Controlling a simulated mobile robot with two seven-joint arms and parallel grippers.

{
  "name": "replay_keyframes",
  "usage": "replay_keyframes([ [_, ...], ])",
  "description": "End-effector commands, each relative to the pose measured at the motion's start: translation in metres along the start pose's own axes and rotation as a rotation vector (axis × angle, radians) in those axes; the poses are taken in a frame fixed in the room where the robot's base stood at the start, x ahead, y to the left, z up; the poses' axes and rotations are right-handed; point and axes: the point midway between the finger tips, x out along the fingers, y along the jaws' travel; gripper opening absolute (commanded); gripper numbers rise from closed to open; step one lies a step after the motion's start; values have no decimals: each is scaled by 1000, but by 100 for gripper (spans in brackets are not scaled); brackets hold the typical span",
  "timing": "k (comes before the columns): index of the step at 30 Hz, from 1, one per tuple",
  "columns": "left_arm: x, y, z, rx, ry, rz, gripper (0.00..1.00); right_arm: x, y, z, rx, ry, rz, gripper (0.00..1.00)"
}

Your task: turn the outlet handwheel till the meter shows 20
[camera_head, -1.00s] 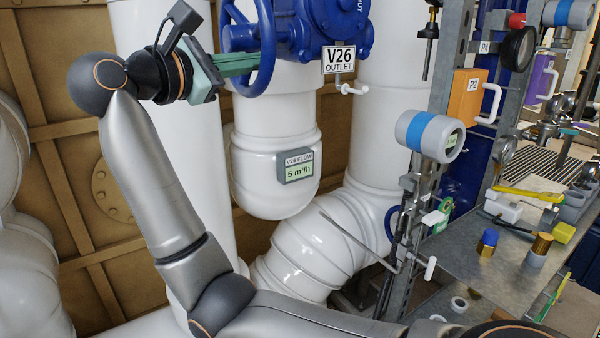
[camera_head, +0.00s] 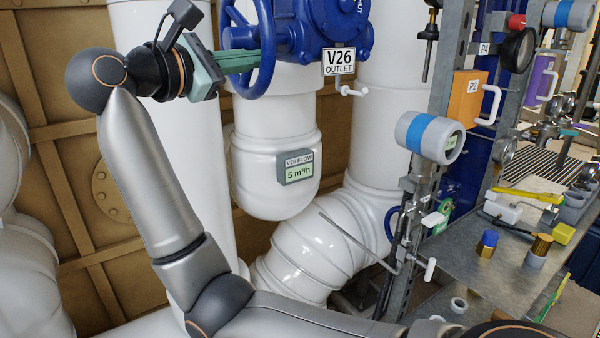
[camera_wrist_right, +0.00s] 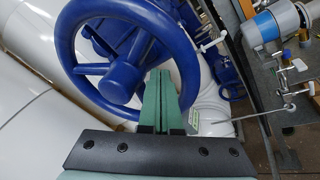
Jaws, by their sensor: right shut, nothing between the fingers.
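The blue outlet handwheel (camera_head: 262,75) is at the top of the head view, on the blue valve body (camera_head: 338,25) with the V26 OUTLET sign (camera_head: 338,61). The flow meter (camera_head: 298,169) on the white pipe below reads 5 m³/h. My right gripper (camera_head: 250,58) comes from the left with its green fingers together, reaching to the wheel's rim. In the right wrist view the shut fingers (camera_wrist_right: 163,95) overlap the lower right of the handwheel (camera_wrist_right: 68,60), between its rim and spokes. Whether they touch it I cannot tell. My left gripper is out of view.
White pipes (camera_head: 390,110) stand behind and beside the valve. A metal rack with an orange P2 box (camera_head: 466,97) and a blue-banded gauge (camera_head: 429,137) is to the right. A cluttered grey bench (camera_head: 460,245) fills the lower right.

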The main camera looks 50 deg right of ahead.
Motion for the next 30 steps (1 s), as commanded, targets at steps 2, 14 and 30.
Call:
replay_keyframes([
  [2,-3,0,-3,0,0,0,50,-1,3,7,1,2,0,0],
  [14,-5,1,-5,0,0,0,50,-2,5,12,0,0,-1,0],
  [30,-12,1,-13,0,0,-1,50,-3,15,26,2,-2,2,0],
])
